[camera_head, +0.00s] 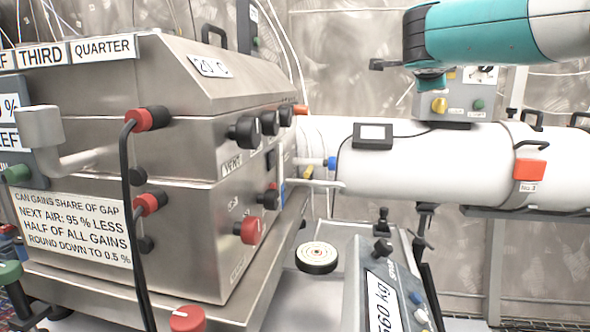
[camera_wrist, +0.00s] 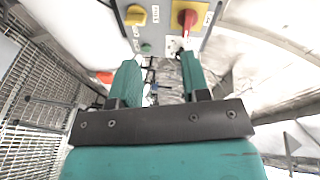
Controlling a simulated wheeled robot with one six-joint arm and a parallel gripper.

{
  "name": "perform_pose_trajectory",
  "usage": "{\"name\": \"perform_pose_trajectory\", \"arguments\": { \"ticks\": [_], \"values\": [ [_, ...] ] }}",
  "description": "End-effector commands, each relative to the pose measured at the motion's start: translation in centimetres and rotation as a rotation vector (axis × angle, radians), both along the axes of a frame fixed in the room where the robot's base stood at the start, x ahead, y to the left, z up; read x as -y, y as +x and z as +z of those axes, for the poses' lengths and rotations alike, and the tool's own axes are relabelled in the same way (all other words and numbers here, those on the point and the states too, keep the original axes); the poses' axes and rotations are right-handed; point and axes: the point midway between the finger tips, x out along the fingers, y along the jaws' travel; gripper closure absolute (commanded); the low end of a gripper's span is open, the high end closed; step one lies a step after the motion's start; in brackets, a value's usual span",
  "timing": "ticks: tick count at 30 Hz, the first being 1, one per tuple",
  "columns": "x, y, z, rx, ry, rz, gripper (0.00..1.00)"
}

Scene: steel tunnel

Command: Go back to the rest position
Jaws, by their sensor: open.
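My gripper shows in the wrist view (camera_wrist: 158,75), with two teal fingers spread apart and nothing between them. Past its fingertips is a grey control box with a yellow knob (camera_wrist: 134,15) and a red knob on a yellow plate (camera_wrist: 187,18). In the head view my teal arm reaches in from the upper right. Its end is above the same grey control box (camera_head: 455,100) on the white pipe. The fingers are mostly hidden behind the arm in that view, and I cannot tell whether they touch the box.
A large steel cabinet (camera_head: 230,90) with black and red knobs fills the left. The white pipe (camera_head: 430,165) runs across the right, with a small black-framed display (camera_head: 372,136) on it. A grey console (camera_head: 390,295) stands in front, beside a round target disc (camera_head: 317,257).

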Motion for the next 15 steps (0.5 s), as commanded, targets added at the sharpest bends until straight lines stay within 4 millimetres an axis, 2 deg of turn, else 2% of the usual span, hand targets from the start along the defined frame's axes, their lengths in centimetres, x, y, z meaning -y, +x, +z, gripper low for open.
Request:
{"name": "perform_pose_trajectory", "arguments": {
  "ticks": [2, 5, 6, 8, 9, 11, 12, 15],
  "values": [
    [-2.9, -1.7, -3.5, -0.212, -0.104, 0.173, 0.57],
    [-7.2, -5.6, -9.0, -0.49, -0.274, 0.457, 0.57],
    [-8.7, -7.6, -11.1, -0.581, -0.34, 0.572, 0.57],
    [-10.8, -10.9, -14.0, -0.699, -0.435, 0.744, 0.57],
    [-12.0, -13.2, -15.8, -0.765, -0.497, 0.86, 0.57],
    [-13.7, -17.0, -18.4, -0.849, -0.586, 1.036, 0.57],
    [-14.7, -19.6, -19.9, -0.892, -0.642, 1.15, 0.57],
    [-16.5, -25.6, -22.9, -0.96, -0.762, 1.413, 0.57]
  ]
}}
